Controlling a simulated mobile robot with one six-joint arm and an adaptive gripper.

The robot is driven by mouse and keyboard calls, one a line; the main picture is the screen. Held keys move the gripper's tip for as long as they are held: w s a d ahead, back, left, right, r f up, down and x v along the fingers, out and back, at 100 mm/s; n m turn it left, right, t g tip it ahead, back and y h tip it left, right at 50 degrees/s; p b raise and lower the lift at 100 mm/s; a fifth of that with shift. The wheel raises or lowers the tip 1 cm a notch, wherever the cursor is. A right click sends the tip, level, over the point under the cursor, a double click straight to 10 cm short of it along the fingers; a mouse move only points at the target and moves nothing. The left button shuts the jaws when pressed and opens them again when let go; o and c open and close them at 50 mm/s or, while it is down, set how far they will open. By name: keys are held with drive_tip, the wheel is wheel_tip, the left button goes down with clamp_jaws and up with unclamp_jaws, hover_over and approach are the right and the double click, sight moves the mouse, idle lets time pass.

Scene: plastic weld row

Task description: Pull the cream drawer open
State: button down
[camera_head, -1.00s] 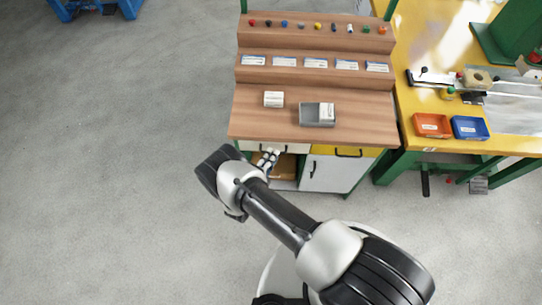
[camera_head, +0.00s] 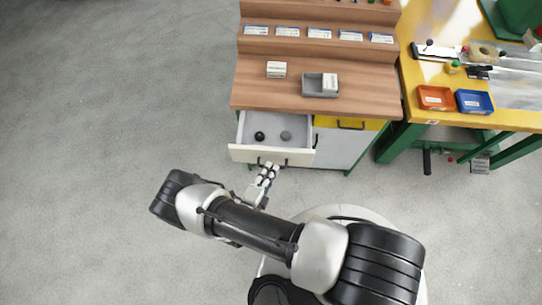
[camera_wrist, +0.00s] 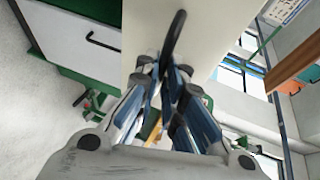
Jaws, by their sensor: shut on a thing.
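The cream drawer (camera_head: 272,154) stands pulled out from under the wooden worktop at its left side. Inside it lie a black round knob-like thing (camera_head: 260,136) and a grey one (camera_head: 286,136). My gripper (camera_head: 268,168) is at the drawer's front, shut on its dark handle (camera_wrist: 174,38). The wrist view shows the fingers (camera_wrist: 165,72) meeting at the handle, with the cream front behind. Part of the handle is hidden by the fingers.
The yellow drawer (camera_head: 350,124) to the right is shut, above a pale cabinet door (camera_head: 340,148). A grey tray (camera_head: 320,85) and a white box (camera_head: 276,69) stand on the worktop (camera_head: 250,90). A yellow bench (camera_head: 440,60) stands right. Floor on the left is free.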

drive_tip(key=shift+s+a, duration=0.1)
drive_tip(key=shift+s, duration=1.8)
drive_tip(key=c, duration=1.7)
unclamp_jaws()
drive_tip(key=shift+s, duration=0.1)
drive_tip(key=v, duration=1.2)
drive_tip(key=shift+r, duration=0.1)
